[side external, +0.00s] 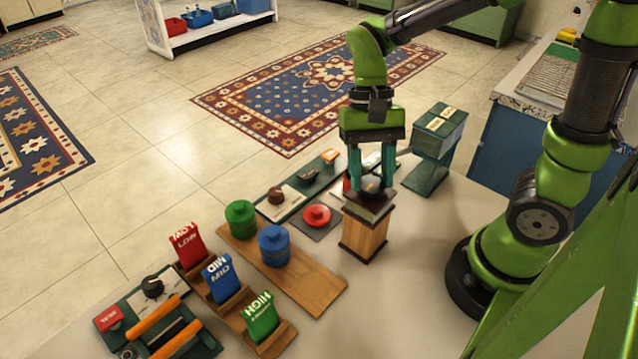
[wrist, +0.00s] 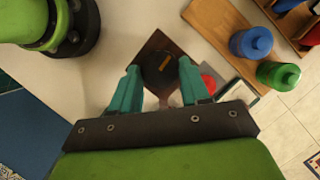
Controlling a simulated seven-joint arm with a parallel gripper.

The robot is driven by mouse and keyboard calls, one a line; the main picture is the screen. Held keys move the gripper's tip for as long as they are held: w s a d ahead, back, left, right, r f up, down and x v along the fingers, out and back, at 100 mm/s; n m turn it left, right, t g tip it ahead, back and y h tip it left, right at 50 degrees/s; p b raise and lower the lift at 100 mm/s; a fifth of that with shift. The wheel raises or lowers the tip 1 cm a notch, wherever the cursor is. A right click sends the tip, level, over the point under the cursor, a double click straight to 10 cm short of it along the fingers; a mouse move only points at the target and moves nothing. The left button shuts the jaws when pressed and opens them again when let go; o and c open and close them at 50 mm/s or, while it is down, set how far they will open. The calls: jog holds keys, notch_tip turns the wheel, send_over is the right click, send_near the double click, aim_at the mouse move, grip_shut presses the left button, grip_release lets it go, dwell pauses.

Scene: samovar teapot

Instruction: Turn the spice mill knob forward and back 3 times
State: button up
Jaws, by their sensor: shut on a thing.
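The spice mill (side external: 364,233) is a wooden block with a dark base and dark square top, standing upright on the pale table in the side view. Its dark round knob (side external: 371,184) sits on top, partly hidden by my fingers. In the wrist view the knob (wrist: 160,68) carries a small tan mark, above the mill's dark square top (wrist: 157,40). My gripper (side external: 371,188) points straight down over the mill, its teal fingers on either side of the knob and shut on it. The wrist view also shows my gripper (wrist: 159,72) around the knob.
A red round button (side external: 317,215) is close left of the mill. A dark green box (side external: 436,140) stands behind right. A wooden board (side external: 300,273) with green (side external: 240,217) and blue (side external: 273,246) canisters lies left. Red, blue and green labelled blocks stand further front-left.

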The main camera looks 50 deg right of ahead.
jog(key=o, duration=1.1)
jog(key=shift+c, duration=0.2)
jog(key=shift+r, duration=0.1)
jog(key=v, duration=1.6)
jog(key=shift+r, duration=0.4)
jog(key=shift+a, duration=0.1)
